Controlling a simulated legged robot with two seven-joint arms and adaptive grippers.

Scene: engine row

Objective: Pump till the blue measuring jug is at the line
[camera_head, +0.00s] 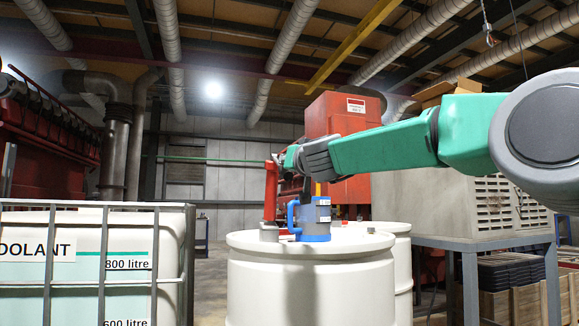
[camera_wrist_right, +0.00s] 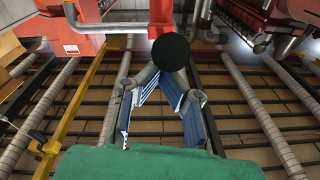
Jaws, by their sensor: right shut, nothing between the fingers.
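The blue measuring jug (camera_head: 316,215) stands upright on the lid of a white drum (camera_head: 310,290), its handle toward the left. Its liquid level and line cannot be made out. A red pump (camera_head: 270,192) rises from the drum's lid just left of the jug. My right arm comes in from the right above the jug, and my right gripper (camera_head: 279,158) is at the pump's top. It is shut with nothing held. In the right wrist view, a round black knob (camera_wrist_right: 170,52) lies just beyond the fingers; contact cannot be told. My left gripper is out of view.
A caged coolant tank (camera_head: 80,262) with litre marks stands at the left. A second white drum (camera_head: 402,262) is behind the first. A grey cabinet on a metal stand (camera_head: 470,242) is at the right. Red machinery (camera_head: 338,120) stands behind the pump.

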